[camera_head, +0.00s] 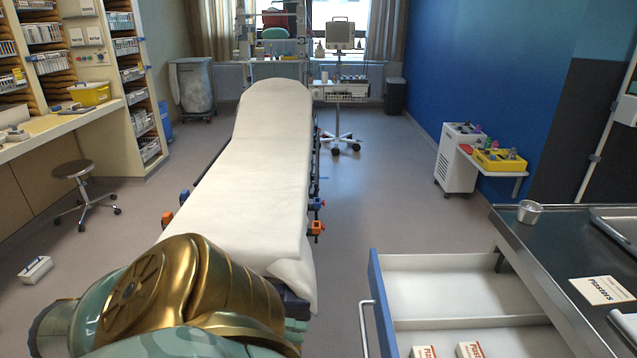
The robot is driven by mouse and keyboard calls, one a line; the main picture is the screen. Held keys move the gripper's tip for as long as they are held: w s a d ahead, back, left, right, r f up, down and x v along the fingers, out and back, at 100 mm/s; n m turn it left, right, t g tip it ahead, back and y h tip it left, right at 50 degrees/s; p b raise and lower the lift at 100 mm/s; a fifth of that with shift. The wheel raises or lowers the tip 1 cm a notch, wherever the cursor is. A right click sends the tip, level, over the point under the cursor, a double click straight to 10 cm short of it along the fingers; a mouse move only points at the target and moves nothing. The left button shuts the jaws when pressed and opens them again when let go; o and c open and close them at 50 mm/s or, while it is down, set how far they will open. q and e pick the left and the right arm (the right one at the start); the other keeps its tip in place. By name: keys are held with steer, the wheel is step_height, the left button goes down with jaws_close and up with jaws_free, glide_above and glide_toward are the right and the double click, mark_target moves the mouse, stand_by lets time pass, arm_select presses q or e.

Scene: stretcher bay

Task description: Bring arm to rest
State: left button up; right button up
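My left arm (185,295), gold and teal, reaches in from the lower left and fills the bottom left of the head view. Its hand end (296,326) shows only as a small teal and dark part past the gold casing, near the foot of the stretcher. The gold casing hides the fingers, so I cannot tell whether the gripper is open or shut, or whether it touches anything. My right gripper is not in view.
A stretcher (262,165) with a white sheet stands ahead. An open drawer (455,290) with several Plasters boxes juts out at lower right, beneath a dark counter (560,240) bearing a metal bowl (530,211). A stool (80,185) stands left. Floor (375,200) right of the stretcher is clear.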

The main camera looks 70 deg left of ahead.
arm_select(q)
steer(key=s+a+f+n+g+y, duration=0.2)
steer(key=s+a+f+n+y, duration=0.15)
steer(key=f, duration=0.25)
steer(key=s+a+f+n+g+y, duration=0.2)
steer(key=s+a+f+n+y, duration=0.15)
steer(key=f+n, duration=0.2)
steer(key=s+d+f+n+g+y, duration=0.1)
steer(key=s+d+f+n+g, duration=0.15)
steer(key=s+f, duration=0.3)
steer(key=s+d+f+n+g+y, duration=0.1)
steer(key=s+f+n+g, duration=0.15)
steer(key=s+f, duration=0.3)
steer(key=s+d+f+n+g+h, duration=0.1)
steer(key=s+d+f+n+g, duration=0.25)
steer(key=d+f, duration=0.35)
steer(key=s+d+f+n+g, duration=0.2)
steer(key=s+d+f, duration=0.25)
steer(key=d, duration=0.55)
steer(key=w+d+f+h, duration=0.2)
steer(key=w+d+f, duration=0.1)
steer(key=w+d, duration=0.5)
steer(key=shift+w+d+m+t, duration=0.35)
steer(key=shift+d, duration=0.75)
